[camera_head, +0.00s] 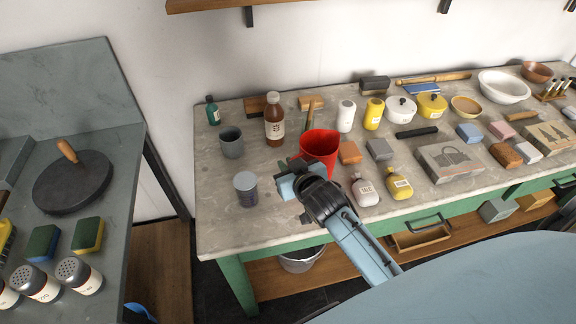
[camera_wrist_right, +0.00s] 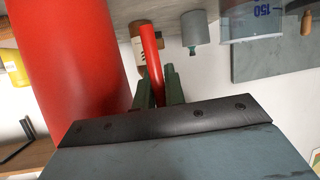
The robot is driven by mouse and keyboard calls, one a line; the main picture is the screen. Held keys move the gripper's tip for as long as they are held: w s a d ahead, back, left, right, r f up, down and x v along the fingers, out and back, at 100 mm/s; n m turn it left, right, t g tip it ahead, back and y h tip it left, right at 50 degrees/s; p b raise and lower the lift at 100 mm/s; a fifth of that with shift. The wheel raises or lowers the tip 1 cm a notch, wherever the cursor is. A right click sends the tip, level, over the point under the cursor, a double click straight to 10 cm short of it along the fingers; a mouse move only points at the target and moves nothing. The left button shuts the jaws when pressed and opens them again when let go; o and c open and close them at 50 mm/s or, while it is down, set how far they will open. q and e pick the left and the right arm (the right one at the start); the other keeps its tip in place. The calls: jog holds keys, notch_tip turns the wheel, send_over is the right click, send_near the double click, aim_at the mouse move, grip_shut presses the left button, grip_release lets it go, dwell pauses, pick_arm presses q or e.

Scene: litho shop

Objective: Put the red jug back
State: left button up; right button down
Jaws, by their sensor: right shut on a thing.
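The red jug (camera_head: 320,146) is at the left half of the stone-topped table (camera_head: 275,226), its open top facing up. My right gripper (camera_head: 296,172) is at the jug's near left side. In the right wrist view the jug's red body (camera_wrist_right: 68,60) fills the left, and the gripper's fingers (camera_wrist_right: 158,90) are shut on its thin red handle (camera_wrist_right: 151,52). My gripper hides the jug's lower part in the head view, so I cannot tell whether its base touches the table. My left gripper is not in view.
Bare tabletop lies at the front left.

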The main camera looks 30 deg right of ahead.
dwell(0.3)
jog(key=c, duration=1.5)
grip_release()
jog(key=shift+f, duration=0.1)
jog(key=v, duration=1.2)
jog(key=shift+p, duration=0.3)
